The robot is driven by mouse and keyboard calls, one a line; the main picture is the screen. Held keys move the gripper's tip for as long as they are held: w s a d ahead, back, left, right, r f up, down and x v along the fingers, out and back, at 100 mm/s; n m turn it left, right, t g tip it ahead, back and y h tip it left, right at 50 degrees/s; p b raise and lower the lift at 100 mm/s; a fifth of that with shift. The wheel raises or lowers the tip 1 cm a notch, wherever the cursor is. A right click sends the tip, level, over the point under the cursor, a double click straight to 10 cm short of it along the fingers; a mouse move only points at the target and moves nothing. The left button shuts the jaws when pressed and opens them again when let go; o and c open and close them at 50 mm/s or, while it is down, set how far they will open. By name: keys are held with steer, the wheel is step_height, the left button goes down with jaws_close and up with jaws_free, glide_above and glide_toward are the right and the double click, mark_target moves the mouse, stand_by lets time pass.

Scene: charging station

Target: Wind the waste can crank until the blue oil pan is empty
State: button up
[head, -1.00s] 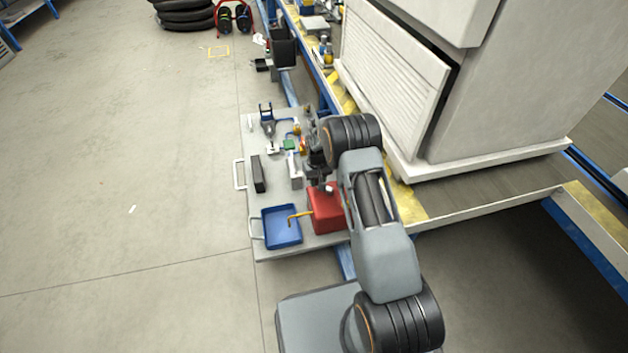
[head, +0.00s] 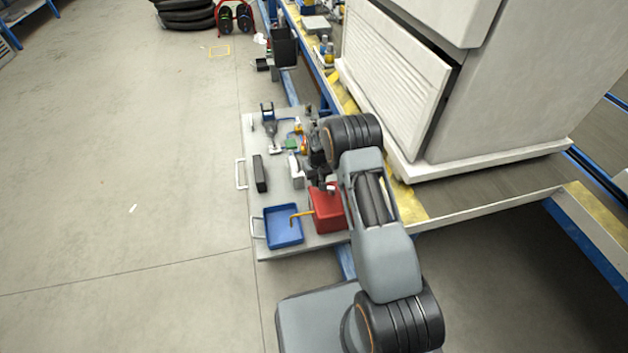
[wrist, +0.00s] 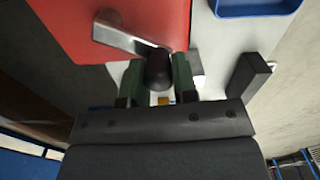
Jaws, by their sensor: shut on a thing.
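The red waste can (head: 326,213) stands on a grey cart top, beside the blue oil pan (head: 283,228). A yellow spout (head: 301,215) reaches from the can over the pan. I cannot make out any oil in the pan. In the wrist view, the crank's pale metal arm (wrist: 123,38) lies over the red can and ends in a dark knob (wrist: 157,66). My gripper (wrist: 156,82) is shut on this knob, with a green finger on each side. A corner of the pan also shows in the wrist view (wrist: 254,8). In the head view, my arm partly hides the can.
The grey cart top (head: 270,188) also carries a black block (head: 260,174) and several small parts behind. A white cabinet (head: 480,110) stands on the bench at the right. The floor at the left is open.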

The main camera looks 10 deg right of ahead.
steer(key=shift+r, duration=0.1)
stand_by(0.6)
steer(key=o, duration=0.9)
step_height(320, 180, up, 14)
steer(key=p, duration=0.4)
steer(key=shift+p, duration=0.35)
